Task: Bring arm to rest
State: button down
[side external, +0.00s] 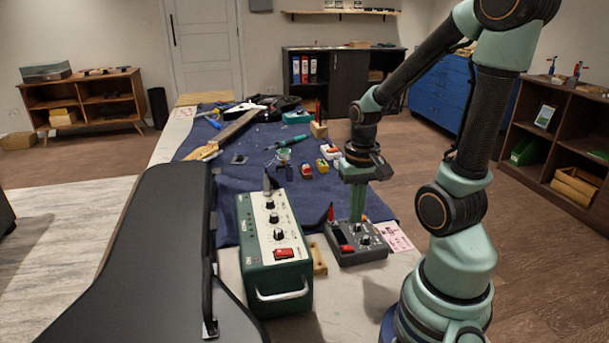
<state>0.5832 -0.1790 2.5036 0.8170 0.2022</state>
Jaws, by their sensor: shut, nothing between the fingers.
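My gripper (357,205) hangs from my arm at the right of the workbench in the side external view. Its green fingers point down and are closed together, with nothing held. The fingertips are over or just behind a dark grey control box (357,254) with knobs and a red switch. I cannot tell whether they touch it. My arm is raised and bent, reaching from its base at the lower right.
A green box (262,285) with knobs and a handle stands left of the grey box. A black case (150,260) fills the bench's left front. A blue cloth (230,205) holds several tools and small parts. A pink paper (392,237) lies at the right edge.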

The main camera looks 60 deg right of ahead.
jog(key=w+a+r+n+t, duration=0.2)
jog(key=w+a+r+n, duration=0.1)
jog(key=a+r, duration=0.3)
jog(key=w+a+r+n+t, duration=0.3)
jog(key=w+a+r+n, duration=0.1)
jog(key=a+r+n, duration=0.2)
jog(key=shift+w+a+r+t, duration=0.15)
jog(key=shift+a+r+t, duration=0.15)
jog(key=shift+a+r, duration=0.55)
jog(key=shift+a+f, duration=0.15)
jog(key=shift+f, duration=0.1)
